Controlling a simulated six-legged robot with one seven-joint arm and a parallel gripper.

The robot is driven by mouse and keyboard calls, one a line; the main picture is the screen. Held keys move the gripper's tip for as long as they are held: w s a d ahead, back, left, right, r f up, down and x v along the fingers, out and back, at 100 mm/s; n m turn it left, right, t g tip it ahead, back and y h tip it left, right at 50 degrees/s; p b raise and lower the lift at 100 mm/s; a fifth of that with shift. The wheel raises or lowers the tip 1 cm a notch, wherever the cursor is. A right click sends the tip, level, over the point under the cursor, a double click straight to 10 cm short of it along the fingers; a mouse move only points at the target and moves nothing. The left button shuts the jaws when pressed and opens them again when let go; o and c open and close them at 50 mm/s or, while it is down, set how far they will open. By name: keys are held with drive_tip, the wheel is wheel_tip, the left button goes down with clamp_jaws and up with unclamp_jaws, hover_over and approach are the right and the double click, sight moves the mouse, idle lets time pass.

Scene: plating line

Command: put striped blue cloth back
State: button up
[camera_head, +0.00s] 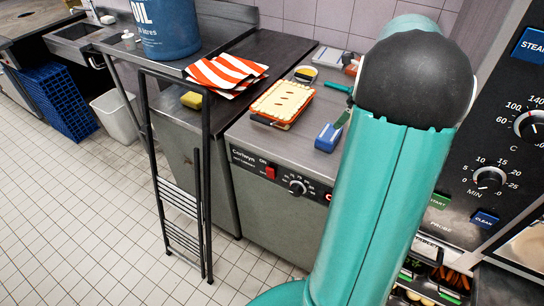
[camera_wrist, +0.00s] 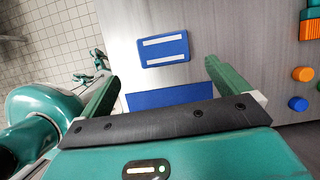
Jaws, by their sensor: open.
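The striped blue cloth (camera_wrist: 164,48), a small blue rectangle with two white bands, lies flat on a grey steel top in the wrist view. A plain blue rectangle (camera_wrist: 172,95) lies just nearer to my wrist, partly hidden by the gripper mount; I cannot tell what it is. My gripper (camera_wrist: 162,72) is open, its two green fingers wide apart with nothing held between them. The striped cloth lies just beyond the fingertips. In the head view, a blue item with a white patch (camera_head: 328,137) is on the counter's right front edge; my arm hides most of the gripper.
A red-white striped cloth (camera_head: 222,72), a yellow sponge (camera_head: 191,100), a cream-topped orange item (camera_head: 283,103) and a blue oil drum (camera_head: 165,28) stand on the counters. Orange (camera_wrist: 302,74) and blue (camera_wrist: 297,104) round pieces lie right in the wrist view. An oven panel (camera_head: 490,140) stands at right.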

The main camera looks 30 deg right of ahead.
drive_tip(key=s+a+r+n+h, duration=0.1)
drive_tip(key=a+r+n, duration=0.3)
drive_tip(key=a+n, duration=0.6)
drive_tip(key=a+r+n, duration=0.3)
drive_tip(key=a+n, duration=0.2)
drive_tip(key=a, duration=1)
drive_tip(key=s+a+f+n+t+h, duration=0.1)
drive_tip(key=s+a+n, duration=0.9)
drive_tip(key=a+n, duration=0.3)
drive_tip(key=shift+s+a+f+n+t, duration=0.2)
drive_tip(key=shift+s+a+n+t, duration=0.15)
drive_tip(key=shift+n, duration=0.75)
